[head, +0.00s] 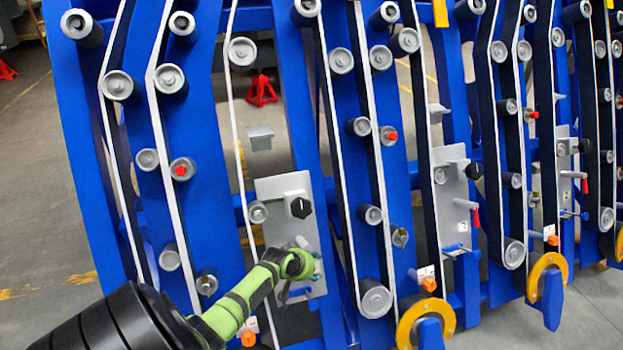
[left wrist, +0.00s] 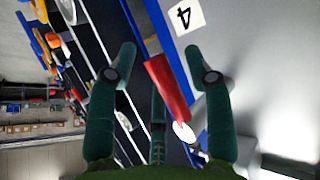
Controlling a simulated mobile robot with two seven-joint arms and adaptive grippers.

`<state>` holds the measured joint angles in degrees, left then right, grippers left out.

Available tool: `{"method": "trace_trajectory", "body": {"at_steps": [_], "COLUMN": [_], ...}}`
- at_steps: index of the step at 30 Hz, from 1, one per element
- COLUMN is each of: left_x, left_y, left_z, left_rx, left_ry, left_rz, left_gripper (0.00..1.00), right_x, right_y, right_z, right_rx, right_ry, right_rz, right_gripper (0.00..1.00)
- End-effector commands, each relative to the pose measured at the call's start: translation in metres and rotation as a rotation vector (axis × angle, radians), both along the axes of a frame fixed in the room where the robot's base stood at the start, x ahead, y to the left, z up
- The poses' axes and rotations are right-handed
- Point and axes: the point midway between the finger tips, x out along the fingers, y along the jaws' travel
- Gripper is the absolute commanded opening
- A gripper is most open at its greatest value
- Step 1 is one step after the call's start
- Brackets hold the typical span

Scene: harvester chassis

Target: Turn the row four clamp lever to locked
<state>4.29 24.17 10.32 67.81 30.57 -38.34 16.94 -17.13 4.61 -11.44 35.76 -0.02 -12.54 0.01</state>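The red clamp lever (left wrist: 168,90) shows in the left wrist view, slanting between the two dark green fingers of my left gripper (left wrist: 161,52). The fingers are open on either side of it, and I see no clear contact. A white label with a 4 (left wrist: 187,17) is just beyond the lever, beside a grey plate (left wrist: 255,60). In the head view my left gripper (head: 301,282) is at the lower part of the nearest grey plate (head: 280,187), and the lever there is hidden behind it. My right gripper is in neither view.
A black knob (head: 300,207) sticks out of the plate above my gripper. Blue uprights with belts and grey rollers (head: 375,298) stand close on both sides. Another plate (head: 452,190) with a red lever (head: 475,215) is to the right. A yellow ring (head: 425,318) stands low at the right.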

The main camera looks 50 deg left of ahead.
Motion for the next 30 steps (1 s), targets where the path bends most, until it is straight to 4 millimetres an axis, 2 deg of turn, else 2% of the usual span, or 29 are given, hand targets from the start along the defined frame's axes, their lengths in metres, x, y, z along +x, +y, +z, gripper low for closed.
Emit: {"method": "trace_trajectory", "body": {"at_steps": [11,30], "left_x": [-0.005,-0.067], "left_y": [-0.001,-0.013], "left_z": [0.006,0.081], "left_rx": [-0.001,0.002], "left_ry": [-0.002,-0.001], "left_rz": [0.001,0.000], "left_gripper": [0.51,0.51], "right_x": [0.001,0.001], "right_y": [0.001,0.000], "right_z": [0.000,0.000], "right_rx": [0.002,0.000], "right_ry": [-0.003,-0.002], "right_rz": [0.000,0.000], "right_gripper": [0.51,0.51]}}
